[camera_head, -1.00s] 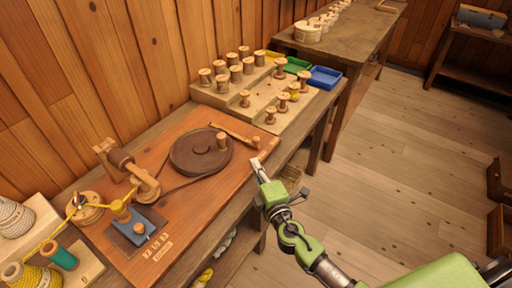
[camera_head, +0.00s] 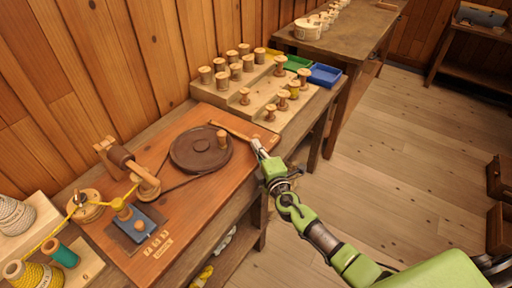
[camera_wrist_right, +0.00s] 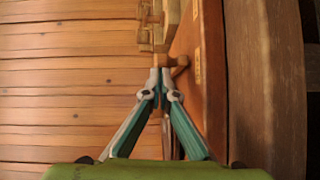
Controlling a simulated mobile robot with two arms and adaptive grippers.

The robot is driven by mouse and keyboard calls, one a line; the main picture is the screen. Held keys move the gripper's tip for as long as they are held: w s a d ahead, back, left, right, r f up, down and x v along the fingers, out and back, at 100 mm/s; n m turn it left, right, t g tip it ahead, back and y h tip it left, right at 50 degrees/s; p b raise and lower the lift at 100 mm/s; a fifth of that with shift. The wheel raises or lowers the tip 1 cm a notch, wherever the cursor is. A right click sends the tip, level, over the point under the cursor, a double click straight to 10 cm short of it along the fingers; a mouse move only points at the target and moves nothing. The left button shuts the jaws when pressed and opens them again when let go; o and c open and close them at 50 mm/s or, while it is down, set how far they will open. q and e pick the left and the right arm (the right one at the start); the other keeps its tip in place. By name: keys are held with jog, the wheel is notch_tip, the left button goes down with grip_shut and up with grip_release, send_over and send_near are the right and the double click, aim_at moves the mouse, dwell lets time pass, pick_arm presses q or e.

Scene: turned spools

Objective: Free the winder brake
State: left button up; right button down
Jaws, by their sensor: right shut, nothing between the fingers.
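The winder is a reddish-brown board with a dark round wheel (camera_head: 200,149) and an upright wooden peg on it. A thin wooden lever (camera_head: 231,131), which looks like the brake, slants beside the wheel's far right side. My right gripper (camera_head: 257,146) is at the lever's outer end, partly hiding it. In the right wrist view my gripper (camera_wrist_right: 160,72) is shut with its fingertips together and empty. A wooden knob (camera_wrist_right: 180,63) is close to the tips; I cannot tell whether they touch. My left gripper is not in view.
A stepped rack (camera_head: 245,97) with several wooden spools stands behind the board. Green and blue trays (camera_head: 325,75) are beside it. Yellow thread and a blue block (camera_head: 137,228) are at the board's near left.

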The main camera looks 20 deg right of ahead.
jog(key=w+d+b, duration=0.2)
jog(key=d, duration=0.1)
jog(key=w+d+b, duration=0.2)
jog(key=w+d, duration=0.1)
jog(key=shift+w+d+f, duration=0.2)
jog(key=shift+w+d, duration=0.15)
jog(key=shift+w+d+r, duration=0.15)
jog(key=shift+r, duration=0.15)
